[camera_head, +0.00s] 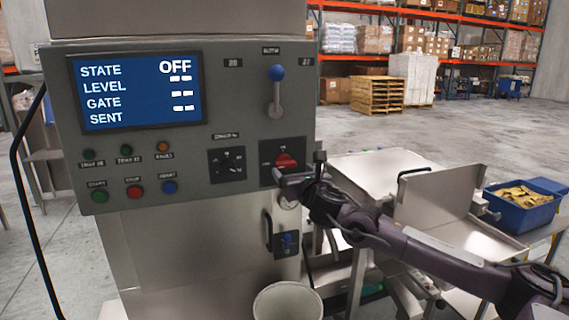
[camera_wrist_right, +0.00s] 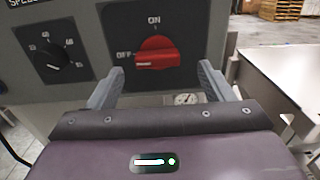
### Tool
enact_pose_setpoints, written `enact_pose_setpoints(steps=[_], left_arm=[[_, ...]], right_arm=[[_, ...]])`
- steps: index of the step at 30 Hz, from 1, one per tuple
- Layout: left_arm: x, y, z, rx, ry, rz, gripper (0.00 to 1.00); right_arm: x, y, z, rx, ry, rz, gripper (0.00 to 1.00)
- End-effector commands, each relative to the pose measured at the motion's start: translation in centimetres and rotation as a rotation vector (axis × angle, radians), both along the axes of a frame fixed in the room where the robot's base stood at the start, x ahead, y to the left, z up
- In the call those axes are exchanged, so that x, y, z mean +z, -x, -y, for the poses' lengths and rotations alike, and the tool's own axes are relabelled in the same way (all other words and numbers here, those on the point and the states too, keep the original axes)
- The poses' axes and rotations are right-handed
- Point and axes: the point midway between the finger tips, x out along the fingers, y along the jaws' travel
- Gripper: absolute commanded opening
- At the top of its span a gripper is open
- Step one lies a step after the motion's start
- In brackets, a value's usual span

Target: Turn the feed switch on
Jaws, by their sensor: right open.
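The feed switch is a red rotary knob (camera_head: 286,161) on a dark plate at the lower right of the grey control panel (camera_head: 225,95). In the right wrist view the red knob (camera_wrist_right: 157,52) has its white mark towards the OFF label at its left, with ON above it. The screen (camera_head: 137,92) reads STATE OFF. My right gripper (camera_head: 285,177) is just in front of the knob, partly covering its plate. In the wrist view its two fingers (camera_wrist_right: 160,88) are apart, one on each side below the knob, with nothing between them. My left gripper is not in view.
A black speed dial (camera_head: 227,165) sits left of the knob, and a blue-tipped lever (camera_head: 276,90) above it. Several push buttons (camera_head: 134,191) are at lower left. A white bin (camera_head: 287,301) stands below. A steel table with a blue crate (camera_head: 520,212) is at right.

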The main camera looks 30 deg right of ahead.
Motion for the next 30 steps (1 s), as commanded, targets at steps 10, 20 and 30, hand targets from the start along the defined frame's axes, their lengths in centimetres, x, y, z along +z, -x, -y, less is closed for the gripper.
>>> enact_pose_setpoints(steps=[10,20,30], left_arm=[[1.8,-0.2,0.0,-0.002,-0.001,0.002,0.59],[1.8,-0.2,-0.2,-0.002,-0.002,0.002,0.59],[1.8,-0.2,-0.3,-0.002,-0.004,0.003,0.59]], right_arm=[[0.2,-3.8,0.9,0.0,-0.003,0.002,0.75],[0.0,-4.0,0.9,0.001,-0.001,0.001,0.73],[0.0,-4.0,0.9,0.001,-0.002,0.001,0.3]])
